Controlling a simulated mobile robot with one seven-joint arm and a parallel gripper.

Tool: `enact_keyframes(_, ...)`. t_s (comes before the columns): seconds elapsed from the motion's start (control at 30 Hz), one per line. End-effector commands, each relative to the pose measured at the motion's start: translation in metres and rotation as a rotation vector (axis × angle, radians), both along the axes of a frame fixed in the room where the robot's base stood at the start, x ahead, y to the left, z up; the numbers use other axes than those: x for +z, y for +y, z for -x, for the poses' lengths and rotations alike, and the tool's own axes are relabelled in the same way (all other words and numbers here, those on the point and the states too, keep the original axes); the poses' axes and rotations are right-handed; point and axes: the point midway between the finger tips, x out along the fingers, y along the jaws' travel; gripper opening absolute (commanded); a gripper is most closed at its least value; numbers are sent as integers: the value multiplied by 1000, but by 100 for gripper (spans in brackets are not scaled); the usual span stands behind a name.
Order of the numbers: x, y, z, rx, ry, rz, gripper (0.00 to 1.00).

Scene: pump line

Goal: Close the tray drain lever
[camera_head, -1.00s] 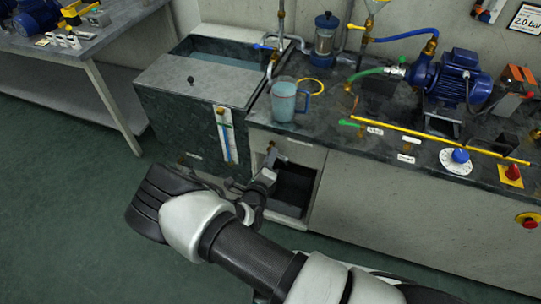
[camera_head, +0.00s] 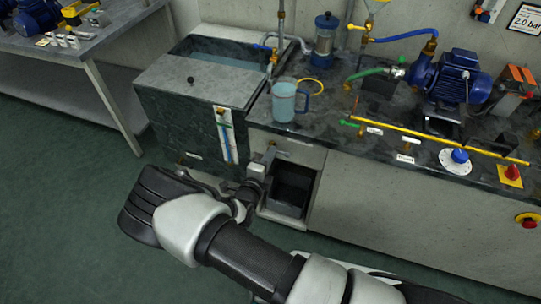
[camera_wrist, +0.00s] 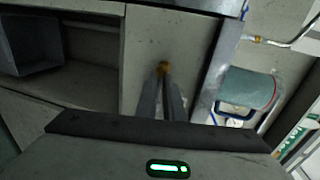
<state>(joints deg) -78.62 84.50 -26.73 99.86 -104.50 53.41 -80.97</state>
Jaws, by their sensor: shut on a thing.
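The tray drain lever sits at a small brass fitting on the bench's front panel, above the open recess. My gripper (camera_head: 264,165) is at this front panel, left of the recess. In the wrist view, my gripper's two dark fingers (camera_wrist: 163,78) are close together, and their tips meet at the brass fitting (camera_wrist: 163,67). They are shut on the lever, which is mostly hidden between them. The lever's angle cannot be made out.
A dark bin (camera_head: 289,208) sits in the recess just right of my gripper. The grey water tank (camera_head: 180,118) stands to the left. A jug (camera_head: 284,101) with a blue handle stands on the bench above. Open floor (camera_head: 60,200) lies left.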

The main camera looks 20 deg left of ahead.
Motion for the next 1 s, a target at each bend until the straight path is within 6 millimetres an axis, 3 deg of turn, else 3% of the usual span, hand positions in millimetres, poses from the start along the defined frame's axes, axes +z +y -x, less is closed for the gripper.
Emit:
enact_keyframes(0.27, -2, -2, 1, -2, 4, 5, 0)
enact_keyframes(0.3, -2, -2, 1, -2, 3, 5, 13)
enact_keyframes(0.4, -1, -2, 1, -2, 2, 4, 27)
enact_keyframes(0.77, 1, 0, 5, 0, 1, 1, 27)
enact_keyframes(1.0, 10, 4, 46, 2, 2, 1, 27)
